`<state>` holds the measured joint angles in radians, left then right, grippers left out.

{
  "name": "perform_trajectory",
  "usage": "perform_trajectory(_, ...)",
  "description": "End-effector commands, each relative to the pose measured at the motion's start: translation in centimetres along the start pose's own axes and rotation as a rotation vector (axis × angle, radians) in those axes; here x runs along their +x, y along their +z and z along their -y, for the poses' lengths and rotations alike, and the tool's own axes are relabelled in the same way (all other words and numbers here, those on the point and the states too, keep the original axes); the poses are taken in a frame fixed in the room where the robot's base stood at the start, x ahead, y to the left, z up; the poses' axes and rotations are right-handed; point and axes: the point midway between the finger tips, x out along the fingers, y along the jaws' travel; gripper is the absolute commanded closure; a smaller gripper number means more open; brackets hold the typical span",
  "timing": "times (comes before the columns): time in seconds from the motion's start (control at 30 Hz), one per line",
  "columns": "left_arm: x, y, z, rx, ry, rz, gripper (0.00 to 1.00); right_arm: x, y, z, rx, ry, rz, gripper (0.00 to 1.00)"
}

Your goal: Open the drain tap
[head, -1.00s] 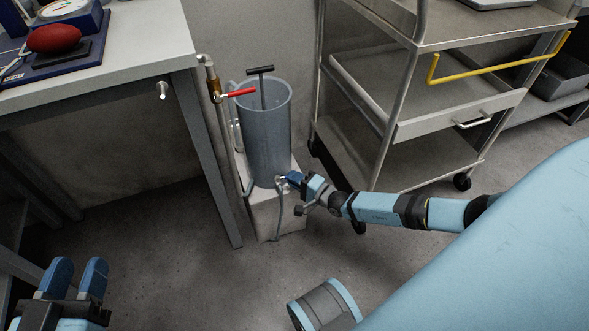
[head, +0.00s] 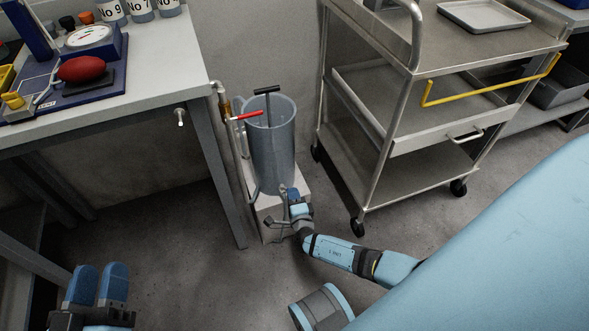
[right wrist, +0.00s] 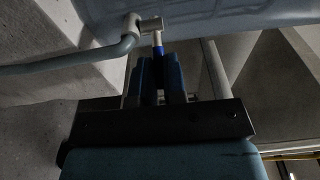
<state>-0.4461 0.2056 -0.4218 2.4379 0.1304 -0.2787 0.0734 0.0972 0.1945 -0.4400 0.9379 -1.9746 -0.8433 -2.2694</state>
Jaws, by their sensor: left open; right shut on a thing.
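The drain tap (right wrist: 150,24) is a pale fitting at the foot of a tall grey cylinder (head: 273,150), with a short blue-sleeved lever (right wrist: 158,41). In the right wrist view, my right gripper (right wrist: 158,70) is shut on this lever from below, its blue fingers closed around the lever's end. In the head view, my right gripper (head: 294,196) is at the cylinder's base, fingers upward, and largely hides the tap. My left gripper (head: 97,285) is open and empty at the lower left, away from the cylinder.
A grey hose (right wrist: 70,60) leaves the tap. The cylinder stands on a pale block (head: 265,213), beside a pipe with a red lever (head: 246,115). A bench (head: 110,95) stands left; a steel trolley (head: 400,150) stands right. Floor in front is open.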

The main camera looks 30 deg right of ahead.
Motion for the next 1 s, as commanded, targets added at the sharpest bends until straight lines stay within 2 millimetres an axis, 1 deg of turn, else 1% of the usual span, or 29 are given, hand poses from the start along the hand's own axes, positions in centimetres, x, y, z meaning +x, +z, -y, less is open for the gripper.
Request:
perform_trajectory(0.53,-0.02,-0.26,-0.08,-0.001,-0.001,-0.011,0.57,-0.06,0.04,-0.05,0.0,0.0,-0.026,1.0)
perform_trajectory(0.57,-0.02,-0.26,-0.08,-0.001,-0.001,-0.011,0.57,-0.06,0.04,-0.04,0.0,0.0,-0.026,0.84)
perform_trajectory(0.6,-0.02,-0.26,-0.08,-0.001,0.0,-0.01,0.57,-0.06,0.04,-0.04,0.0,0.0,-0.026,0.75)
perform_trajectory(0.63,-0.02,-0.25,-0.08,-0.001,0.0,-0.01,0.57,-0.06,0.04,-0.04,0.0,0.0,-0.026,0.68)
perform_trajectory(0.67,-0.02,-0.25,-0.08,-0.001,0.0,-0.01,0.57,-0.05,0.05,-0.03,0.0,0.0,-0.026,0.63)
perform_trajectory(1.0,-0.01,-0.25,-0.08,-0.001,0.0,-0.01,0.57,-0.02,0.0,0.0,0.0,-0.001,-0.025,0.63)
